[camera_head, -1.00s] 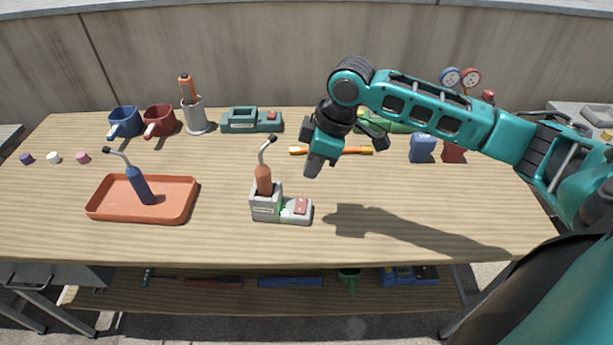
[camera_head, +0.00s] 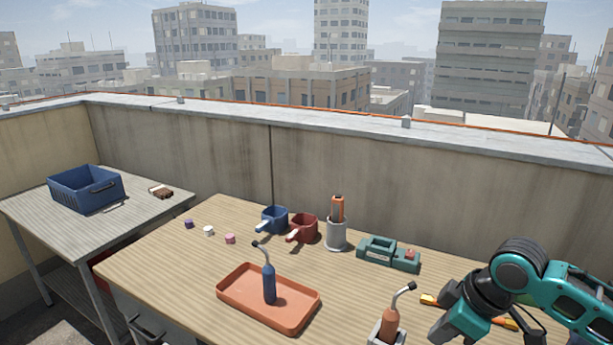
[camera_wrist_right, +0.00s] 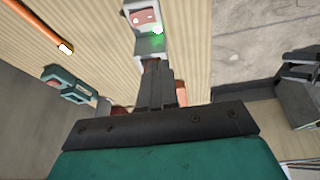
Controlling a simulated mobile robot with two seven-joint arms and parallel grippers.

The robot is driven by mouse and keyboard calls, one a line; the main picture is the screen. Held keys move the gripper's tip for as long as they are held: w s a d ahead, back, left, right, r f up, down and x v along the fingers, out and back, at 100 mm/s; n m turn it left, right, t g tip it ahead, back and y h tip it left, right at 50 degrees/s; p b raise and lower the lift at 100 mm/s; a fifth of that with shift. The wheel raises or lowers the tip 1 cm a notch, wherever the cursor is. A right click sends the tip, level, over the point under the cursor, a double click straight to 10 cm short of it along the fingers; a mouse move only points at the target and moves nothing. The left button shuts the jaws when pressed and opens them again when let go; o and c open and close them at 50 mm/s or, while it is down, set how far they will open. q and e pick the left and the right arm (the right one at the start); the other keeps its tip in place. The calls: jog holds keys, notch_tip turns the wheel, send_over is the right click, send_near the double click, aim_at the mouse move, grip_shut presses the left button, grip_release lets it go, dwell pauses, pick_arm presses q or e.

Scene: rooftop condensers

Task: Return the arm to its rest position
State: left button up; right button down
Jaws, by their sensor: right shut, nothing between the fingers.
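My right arm (camera_head: 565,295) comes in from the lower right in the head view. Its right gripper (camera_head: 436,337) is over the wooden bench, pointing down, at the lower edge of the picture. In the right wrist view the gripper's fingers (camera_wrist_right: 160,82) are together, with nothing between them. Beyond the fingertips lies the grey base (camera_wrist_right: 147,22) with a red part and a green light. In the head view a torch with an orange-brown handle (camera_head: 390,324) stands upright in that base, left of the gripper. My left gripper is not in view.
On the bench are an orange tray (camera_head: 240,310) with a blue-handled torch (camera_head: 268,285), a blue mug (camera_head: 273,219), a red mug (camera_head: 303,229), a grey holder (camera_head: 336,235) and a teal base (camera_head: 388,254). A side table (camera_head: 130,222) holds a blue crate (camera_head: 86,188).

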jog(key=s+a+f+m+t, duration=0.1)
jog(key=a+f, duration=0.2)
jog(key=s+a+f+m+t+y, duration=0.1)
jog(key=a+f, duration=0.2)
jog(key=f, duration=0.1)
jog(key=s+a+f+m+t+y, duration=0.1)
jog(key=a+f+t, duration=0.1)
jog(key=a+f, duration=0.1)
jog(key=shift+a+f+m, duration=0.3)
jog(key=shift+a+f, duration=0.1)
jog(key=shift+f, duration=0.35)
jog(key=s+d+f+m+t+h, duration=0.1)
jog(key=s+f+m+t+h, duration=0.1)
jog(key=s, duration=0.8)
notch_tip(320, 180, down, 4)
jog(key=shift+s+d+r+m+t+h, duration=0.2)
jog(key=shift+s+m+t+h, duration=0.15)
jog(key=shift+m+t, duration=0.55)
